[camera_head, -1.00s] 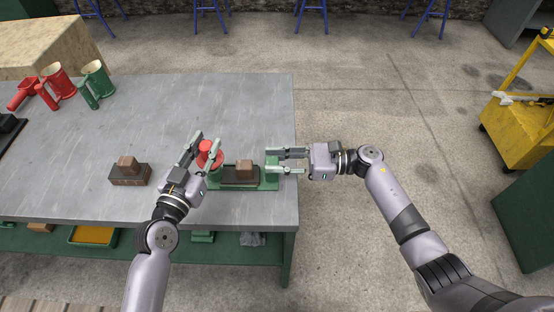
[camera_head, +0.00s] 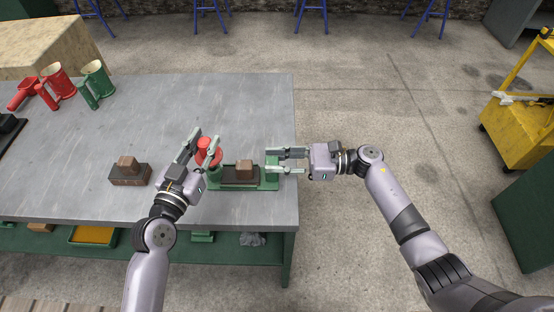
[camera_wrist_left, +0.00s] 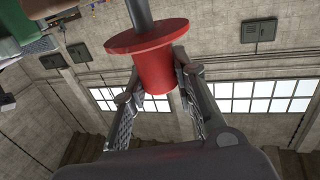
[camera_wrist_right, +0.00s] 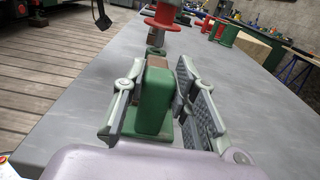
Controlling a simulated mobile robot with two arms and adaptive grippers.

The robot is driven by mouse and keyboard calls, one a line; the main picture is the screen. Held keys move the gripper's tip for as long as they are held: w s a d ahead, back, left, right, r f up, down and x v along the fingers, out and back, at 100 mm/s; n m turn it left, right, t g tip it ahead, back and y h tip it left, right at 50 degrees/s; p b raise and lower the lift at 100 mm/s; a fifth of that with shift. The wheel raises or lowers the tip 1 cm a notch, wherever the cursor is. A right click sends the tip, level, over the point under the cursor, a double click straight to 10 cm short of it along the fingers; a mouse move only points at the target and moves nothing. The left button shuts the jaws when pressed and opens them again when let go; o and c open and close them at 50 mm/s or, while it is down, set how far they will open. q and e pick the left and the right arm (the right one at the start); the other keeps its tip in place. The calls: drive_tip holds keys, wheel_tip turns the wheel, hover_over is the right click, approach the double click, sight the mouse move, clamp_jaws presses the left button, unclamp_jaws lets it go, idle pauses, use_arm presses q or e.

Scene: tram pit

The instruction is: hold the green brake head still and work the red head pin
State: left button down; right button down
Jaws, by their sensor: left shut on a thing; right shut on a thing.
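The green brake head (camera_head: 271,184) lies near the bench's right edge, with a brown block (camera_head: 243,169) on it. My right gripper (camera_head: 271,162) is shut on its right end; in the right wrist view the fingers flank the green upright end (camera_wrist_right: 155,100). The red head pin (camera_head: 206,150) stands at the brake head's left end. My left gripper (camera_head: 203,142) is shut on it. In the left wrist view the fingers grip the lower red part of the pin (camera_wrist_left: 157,72), under its wide flange, with a grey shaft beyond.
A separate brown block on a dark base (camera_head: 130,171) sits left of my left gripper. Red and green mug-shaped parts (camera_head: 58,85) stand at the back left. The middle of the grey bench (camera_head: 190,100) is clear. A yellow cart (camera_head: 520,125) stands at the right.

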use_arm(q)
drive_tip(key=shift+r, duration=0.15)
use_arm(e)
drive_tip(key=shift+f, duration=0.1)
use_arm(q)
drive_tip(key=shift+r, duration=0.9)
drive_tip(key=shift+r, duration=0.65)
use_arm(e)
drive_tip(key=c, duration=1.2)
unclamp_jaws()
